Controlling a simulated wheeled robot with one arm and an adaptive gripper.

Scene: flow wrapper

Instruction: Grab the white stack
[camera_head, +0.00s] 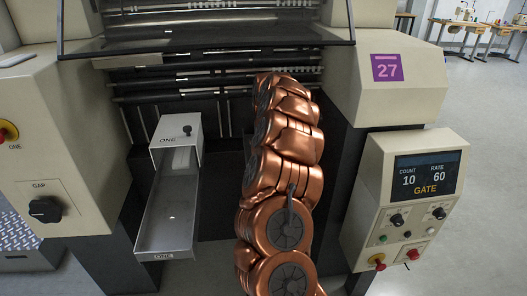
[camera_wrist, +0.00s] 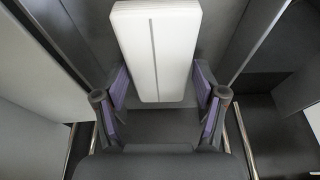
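The white stack (camera_wrist: 158,50) shows in the wrist view as a pale, long block with a dark line down its middle. It lies near the top centre of that view, between the two fingers of my gripper (camera_wrist: 160,92). The fingers have purple inner pads and stand apart, one on each side of the stack's near end. A narrow gap seems to show on both sides, so the gripper looks open. In the head view my copper arm hides the gripper, and I cannot make out the stack there.
A beige machine has an open metal drawer (camera_head: 166,222) left of my arm. A control panel (camera_head: 420,190) reading count 10, rate 60 and "GATE" stands on the right. A glass guard (camera_head: 210,35) spans the top. In the wrist view, grey walls flank the gripper closely.

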